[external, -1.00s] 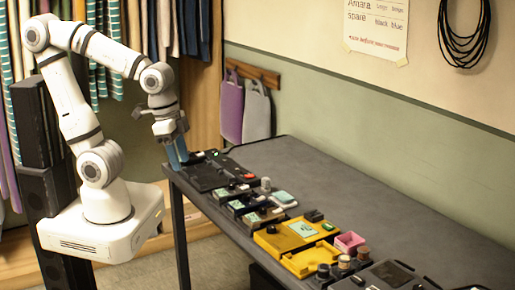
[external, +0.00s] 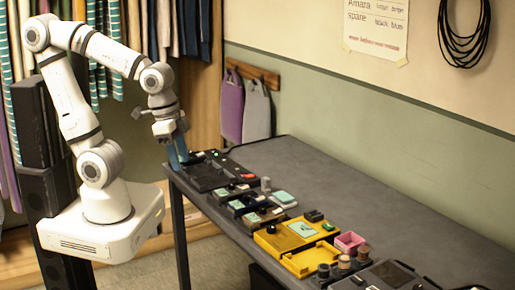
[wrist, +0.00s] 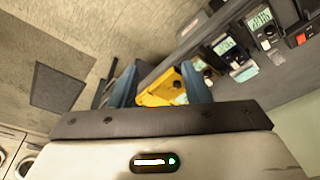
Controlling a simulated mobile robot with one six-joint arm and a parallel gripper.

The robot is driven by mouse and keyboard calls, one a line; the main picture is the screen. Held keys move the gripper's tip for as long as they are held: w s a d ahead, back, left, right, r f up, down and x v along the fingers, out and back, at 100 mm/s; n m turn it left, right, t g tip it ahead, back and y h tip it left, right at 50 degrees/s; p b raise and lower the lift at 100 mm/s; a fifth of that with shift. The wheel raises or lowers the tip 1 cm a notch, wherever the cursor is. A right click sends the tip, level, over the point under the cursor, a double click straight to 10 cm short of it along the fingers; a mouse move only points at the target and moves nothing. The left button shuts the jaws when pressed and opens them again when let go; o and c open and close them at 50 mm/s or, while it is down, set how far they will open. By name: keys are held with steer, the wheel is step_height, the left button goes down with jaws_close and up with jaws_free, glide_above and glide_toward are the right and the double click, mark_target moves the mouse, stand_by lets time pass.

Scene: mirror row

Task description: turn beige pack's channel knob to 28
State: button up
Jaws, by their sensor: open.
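My gripper (external: 178,152) has blue fingers and hangs at the far left end of the dark table, pointing down beside the black panel. In the wrist view its two fingers (wrist: 160,82) are spread apart with nothing between them. Several small packs with pale green screens stand along the table's front edge, such as a dark-cased one (external: 251,216); two screened packs also show in the wrist view, one lower (wrist: 224,45) and one higher (wrist: 260,20). I cannot tell which pack is beige. The channel knob and its number are too small to read.
A yellow tray (external: 310,262) and yellow case lie mid-table, with a pink box (external: 349,242) behind. A black panel (external: 207,178) lies at the left end. Several round containers stand near the right. The table's rear half is clear.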

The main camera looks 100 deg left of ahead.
steer(key=w+a+f+g, duration=0.1)
steer(key=w+a, duration=0.2)
steer(key=w, duration=0.3)
steer(key=w+a+f, duration=0.2)
steer(key=w, duration=0.3)
steer(key=m+g, duration=0.1)
steer(key=g, duration=0.1)
glide_above(263, 208)
step_height(263, 208, down, 7)
steer(key=shift+r+p, duration=0.1)
steer(key=shift+p, duration=0.25)
step_height(263, 208, down, 8)
steer(key=shift+a+r, duration=0.1)
steer(key=shift+c, duration=0.5)
jaws_close()
